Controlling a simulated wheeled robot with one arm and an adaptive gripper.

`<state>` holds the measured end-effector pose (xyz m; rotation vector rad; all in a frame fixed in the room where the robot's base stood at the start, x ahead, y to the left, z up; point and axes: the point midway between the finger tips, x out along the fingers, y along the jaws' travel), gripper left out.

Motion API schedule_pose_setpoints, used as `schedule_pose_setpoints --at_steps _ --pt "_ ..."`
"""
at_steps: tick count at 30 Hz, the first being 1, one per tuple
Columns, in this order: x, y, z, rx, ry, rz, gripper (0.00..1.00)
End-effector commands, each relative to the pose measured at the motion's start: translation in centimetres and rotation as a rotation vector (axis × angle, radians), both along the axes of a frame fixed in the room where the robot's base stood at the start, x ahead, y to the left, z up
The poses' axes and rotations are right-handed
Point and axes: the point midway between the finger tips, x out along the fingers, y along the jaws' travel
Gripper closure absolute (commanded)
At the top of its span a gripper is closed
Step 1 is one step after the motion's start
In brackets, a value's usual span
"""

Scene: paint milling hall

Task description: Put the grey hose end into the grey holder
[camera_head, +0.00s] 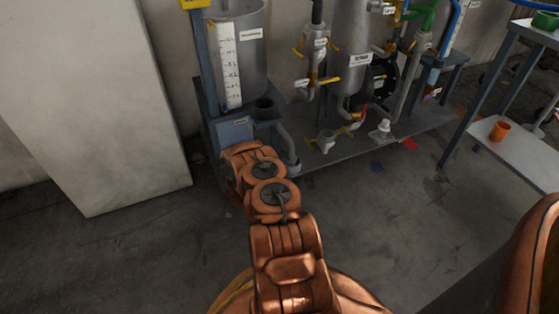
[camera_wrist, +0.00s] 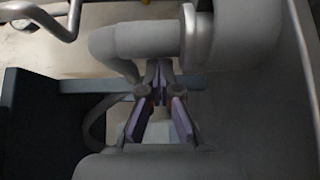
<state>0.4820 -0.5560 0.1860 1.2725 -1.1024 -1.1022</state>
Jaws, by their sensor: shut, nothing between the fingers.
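In the wrist view my gripper (camera_wrist: 159,82) shows its purple-padded fingers, brought together at the tips with nothing between them. A thick grey curved pipe or hose (camera_wrist: 125,42) lies just beyond the fingers. In the head view a grey curved hose (camera_head: 287,143) bends down beside the tank stand, close to the end of my arm. I cannot tell which end of the hose is free. My fingers are hidden behind my arm in the head view.
A grey tank (camera_head: 238,65) with a level scale stands behind my arm. Pipes with yellow-handled valves and a second tank (camera_head: 349,50) stand to its right. A pale cabinet (camera_head: 95,110) is at the left. A shelf table (camera_head: 525,155) with an orange cup (camera_head: 500,131) is at the right.

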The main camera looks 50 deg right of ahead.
Motion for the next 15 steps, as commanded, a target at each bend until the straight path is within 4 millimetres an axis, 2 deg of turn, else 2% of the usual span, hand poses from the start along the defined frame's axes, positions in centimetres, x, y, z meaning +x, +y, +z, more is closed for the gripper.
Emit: schedule_pose_setpoints --at_steps 15 --pt "-0.33 -0.17 0.08 0.0 0.001 0.001 1.0"
